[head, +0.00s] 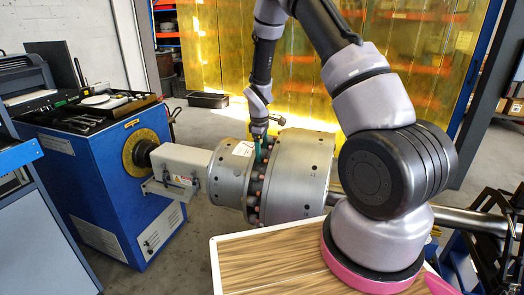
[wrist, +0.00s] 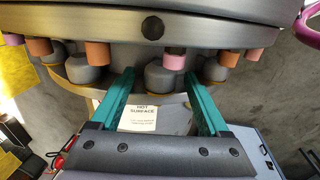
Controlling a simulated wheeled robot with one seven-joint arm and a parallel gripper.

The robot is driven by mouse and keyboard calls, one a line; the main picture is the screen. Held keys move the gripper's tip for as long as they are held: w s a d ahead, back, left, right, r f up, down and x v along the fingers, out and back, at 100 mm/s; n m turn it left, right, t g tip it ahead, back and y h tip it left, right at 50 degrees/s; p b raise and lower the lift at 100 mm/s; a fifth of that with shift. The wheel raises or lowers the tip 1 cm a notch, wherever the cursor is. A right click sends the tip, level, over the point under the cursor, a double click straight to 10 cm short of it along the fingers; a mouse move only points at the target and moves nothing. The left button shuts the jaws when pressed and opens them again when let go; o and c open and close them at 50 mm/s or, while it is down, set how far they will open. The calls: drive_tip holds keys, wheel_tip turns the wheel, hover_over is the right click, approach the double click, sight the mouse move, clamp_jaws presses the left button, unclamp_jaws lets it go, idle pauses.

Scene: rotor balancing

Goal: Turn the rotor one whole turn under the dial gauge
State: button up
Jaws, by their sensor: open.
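The rotor (head: 303,180) is a large grey metal drum on a horizontal shaft, right of a smaller grey drum (head: 228,178). A ring of orange and pink pegs (wrist: 174,60) lines the joint between the two drums. My gripper (head: 262,157) reaches down from above at this joint. In the wrist view its teal fingers (wrist: 158,80) are spread apart, with rounded grey knobs and a pink peg near the tips. I see nothing held between them; contact with the pegs cannot be told. I cannot make out a dial gauge in either view.
A "HOT SURFACE" label (wrist: 143,116) is on the smaller drum. A blue machine cabinet (head: 110,180) stands at left with a tool tray (head: 90,112) on top. A wood-patterned panel (head: 270,262) lies in front. Yellow curtains (head: 225,60) hang behind. Grey floor shows between cabinet and panel.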

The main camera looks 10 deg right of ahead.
clamp_jaws()
idle(1.4)
